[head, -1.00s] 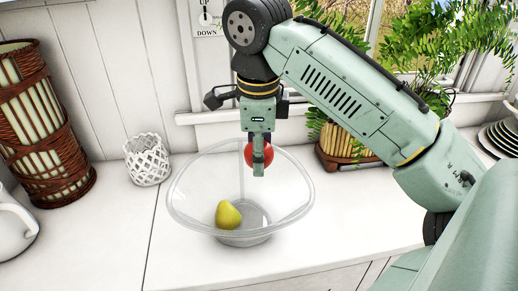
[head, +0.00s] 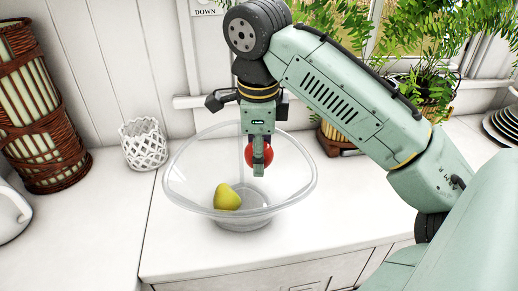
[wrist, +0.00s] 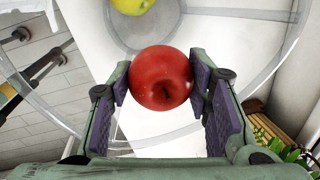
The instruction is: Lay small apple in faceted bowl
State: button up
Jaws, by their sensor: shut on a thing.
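A red apple (wrist: 161,78) is held between the two fingers of my gripper (wrist: 162,90) in the wrist view. In the head view the apple (head: 252,154) shows partly behind my gripper (head: 258,168), which points down. The clear glass bowl (head: 180,197) stands on the white counter, and the gripper and apple are over or within its rim; the exact height is hard to tell. A yellow-green pear-like fruit (head: 227,197) lies in the bowl, left of the apple. It also shows at the top of the wrist view (wrist: 132,4).
A white lattice cup (head: 143,144) and a tall wicker-bound vase (head: 42,110) stand to the left. A white jug (head: 12,212) is at the left edge. A potted fern (head: 425,85) and stacked plates (head: 503,124) are at the right. The front counter is clear.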

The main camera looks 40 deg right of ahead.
jog(key=shift+f+b, duration=1.85)
jog(key=shift+f, duration=1.3)
jog(key=shift+f+b, duration=0.8)
jog(key=shift+f, duration=0.55)
jog(key=o, duration=1.3)
jog(key=shift+c, duration=0.2)
jog(key=r, duration=0.4)
jog(key=s+a+r, duration=0.1)
jog(key=r, duration=0.7)
jog(key=shift+s+a, duration=0.15)
jog(key=shift+s, duration=0.1)
